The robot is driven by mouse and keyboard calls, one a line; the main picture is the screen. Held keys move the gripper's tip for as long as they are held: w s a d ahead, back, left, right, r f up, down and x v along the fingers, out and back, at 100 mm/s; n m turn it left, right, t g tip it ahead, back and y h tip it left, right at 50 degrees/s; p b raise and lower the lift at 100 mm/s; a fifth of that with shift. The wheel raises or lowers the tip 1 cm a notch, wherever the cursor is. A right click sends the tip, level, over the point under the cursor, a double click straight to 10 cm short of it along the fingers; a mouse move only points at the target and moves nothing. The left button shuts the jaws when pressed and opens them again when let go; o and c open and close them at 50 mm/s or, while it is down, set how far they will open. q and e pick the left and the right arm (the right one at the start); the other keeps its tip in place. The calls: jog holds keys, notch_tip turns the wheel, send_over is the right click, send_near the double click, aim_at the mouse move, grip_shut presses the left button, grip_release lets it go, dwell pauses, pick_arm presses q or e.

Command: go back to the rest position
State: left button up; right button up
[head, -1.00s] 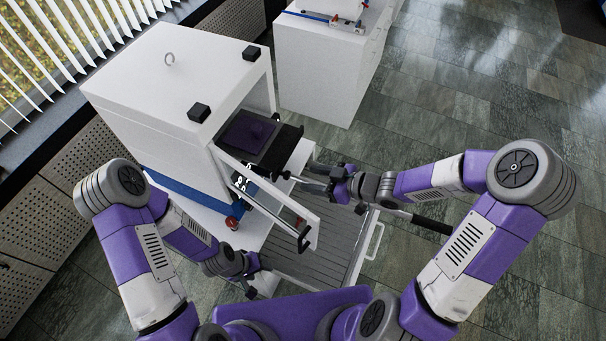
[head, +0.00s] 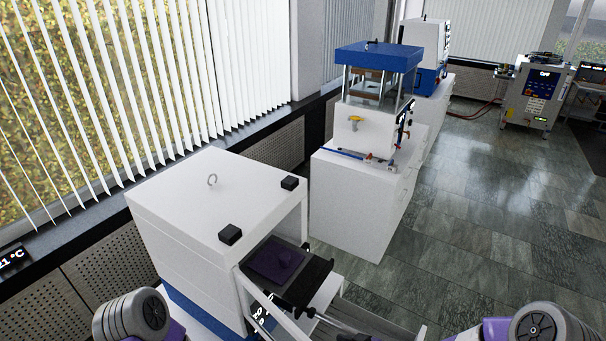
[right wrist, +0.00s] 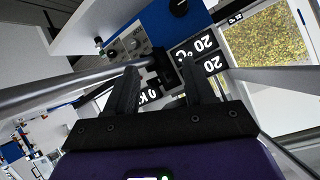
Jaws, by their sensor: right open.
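My right gripper (right wrist: 160,88) shows in the right wrist view with its two dark fingers apart and nothing between them. Beyond the fingers are a panel with white digits (right wrist: 205,52) and a blue-and-grey front with knobs. My left gripper is outside both current views. In the head view only upper parts of my arms show, at the bottom left and bottom right corners. The near white press (head: 215,200) stands at lower left, its front open, with a dark plate carrying a purple sheet (head: 274,258) at the opening.
A white cabinet (head: 355,200) with a blue-topped press (head: 378,55) stands behind the near press. Another machine (head: 537,92) stands far right. Grey tiled floor (head: 470,215) is clear at right. Windows with blinds line the left.

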jog(key=s+f+m+g+h+b, duration=0.2)
jog(key=s+f, duration=0.5)
jog(key=f, duration=0.6)
jog(key=s+f+m+g+h+b, duration=0.3)
jog(key=s+f+m+b, duration=0.3)
jog(key=f, duration=0.8)
jog(key=shift+s+m+g+b, duration=0.3)
jog(key=shift+s+g+b, duration=0.2)
jog(key=shift+s+g, duration=0.5)
